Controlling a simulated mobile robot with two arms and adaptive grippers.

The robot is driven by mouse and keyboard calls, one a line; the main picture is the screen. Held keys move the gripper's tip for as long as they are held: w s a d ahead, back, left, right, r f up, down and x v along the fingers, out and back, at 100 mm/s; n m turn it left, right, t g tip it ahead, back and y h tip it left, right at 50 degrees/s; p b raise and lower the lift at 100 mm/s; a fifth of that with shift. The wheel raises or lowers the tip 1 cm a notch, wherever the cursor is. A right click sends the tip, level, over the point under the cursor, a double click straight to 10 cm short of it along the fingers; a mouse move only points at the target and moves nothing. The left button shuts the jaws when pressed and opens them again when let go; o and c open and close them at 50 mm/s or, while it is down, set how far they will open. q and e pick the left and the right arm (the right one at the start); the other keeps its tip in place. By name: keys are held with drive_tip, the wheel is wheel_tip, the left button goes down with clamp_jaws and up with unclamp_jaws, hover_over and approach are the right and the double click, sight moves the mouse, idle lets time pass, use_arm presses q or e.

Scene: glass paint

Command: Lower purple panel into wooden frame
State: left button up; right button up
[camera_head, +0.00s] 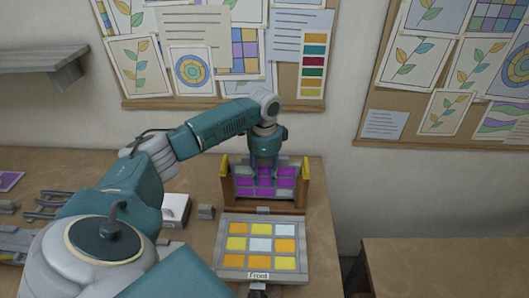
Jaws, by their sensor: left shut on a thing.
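The purple panel (284,183) is a grid of purple and pale grey cells. It stands upright between the two side posts of the wooden frame (301,193), which is brown with yellow tops. My left gripper (266,170) reaches down from above and is shut on the panel's upper edge, covering part of its top middle. The panel's lower edge is close to the frame's bottom bar; I cannot tell whether it touches.
A grey-framed panel (260,228) with orange, yellow and pale cells, labelled "Front", lies before the wooden frame. A white box (175,208) and a small grey block (206,212) stand left. Grey racks and another purple piece (10,181) lie far left. Table right of the frame is clear.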

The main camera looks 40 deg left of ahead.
use_arm(q)
drive_tip(key=shift+f, duration=0.1)
idle(0.3)
drive_tip(key=shift+f, duration=0.5)
drive_tip(key=shift+r, duration=0.1)
drive_tip(key=shift+r, duration=0.6)
idle(0.4)
drive_tip(key=o, duration=0.6)
clamp_jaws()
drive_tip(key=shift+d+r, duration=0.1)
drive_tip(key=shift+r, duration=0.1)
